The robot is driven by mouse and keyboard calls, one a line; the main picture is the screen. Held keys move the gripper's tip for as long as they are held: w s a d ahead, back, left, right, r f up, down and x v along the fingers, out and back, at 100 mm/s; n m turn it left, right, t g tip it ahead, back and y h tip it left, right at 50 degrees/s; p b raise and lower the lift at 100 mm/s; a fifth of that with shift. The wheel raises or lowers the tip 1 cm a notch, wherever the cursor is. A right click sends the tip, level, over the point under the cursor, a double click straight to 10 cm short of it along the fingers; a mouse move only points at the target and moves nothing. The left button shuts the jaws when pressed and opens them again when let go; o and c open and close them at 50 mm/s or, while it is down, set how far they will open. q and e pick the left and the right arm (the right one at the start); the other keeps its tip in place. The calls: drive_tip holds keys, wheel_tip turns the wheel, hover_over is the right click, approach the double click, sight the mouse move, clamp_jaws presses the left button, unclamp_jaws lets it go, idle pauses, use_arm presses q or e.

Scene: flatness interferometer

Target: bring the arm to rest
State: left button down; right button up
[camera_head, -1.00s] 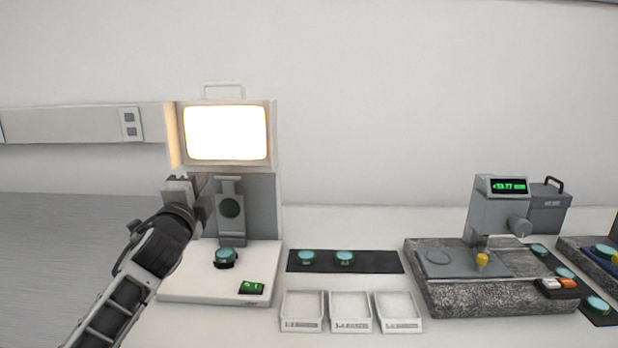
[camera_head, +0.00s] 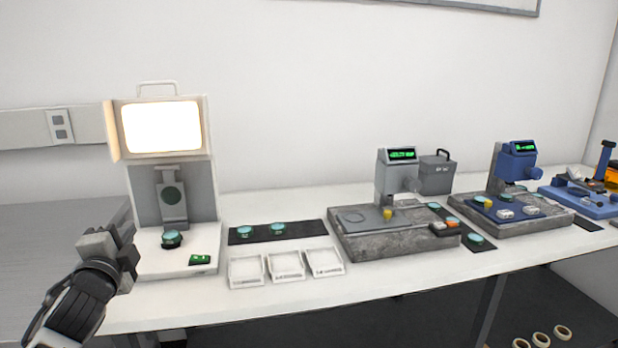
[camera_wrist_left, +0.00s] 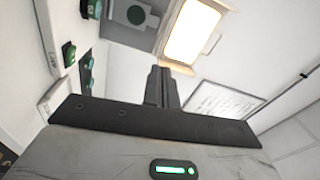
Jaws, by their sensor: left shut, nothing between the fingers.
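My left gripper (camera_head: 122,243) is at the left of the head view, shut and empty. It is in front of and just left of the interferometer (camera_head: 150,262), apart from the parts on it. Its shut fingers also show in the left wrist view (camera_wrist_left: 161,88). The interferometer has a bright lit screen (camera_head: 161,128) on top and a teal-topped round part (camera_head: 172,238) on its base. My right gripper is not in view.
A dark mat (camera_head: 300,230) with two teal discs and several white trays (camera_head: 285,265) are right of the interferometer. Two gauge stands on granite bases (camera_head: 375,247) (camera_head: 560,225) stand further right. A grey surface (camera_head: 40,250) lies at the left.

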use_arm(q)
drive_tip(key=s+d+f+n+g+h, duration=0.25)
drive_tip(key=s+d+f, duration=0.3)
drive_tip(key=f, duration=0.45)
drive_tip(key=s+d+f+n+g+h, duration=0.1)
drive_tip(key=s+d+f+n+g, duration=0.15)
drive_tip(key=s+d+f, duration=0.6)
drive_tip(key=s+d+f+n+g+h, duration=0.1)
drive_tip(key=s+d+f+n, duration=0.1)
drive_tip(key=s+f, duration=0.4)
drive_tip(key=s+d+f+n+g+h, duration=0.1)
drive_tip(key=s+f+n, duration=0.4)
drive_tip(key=s, duration=0.6)
wheel_tip(320, 180, down, 2)
drive_tip(key=shift+d+f+g, duration=0.15)
drive_tip(key=shift+d+g, duration=0.45)
drive_tip(key=shift+d, duration=0.4)
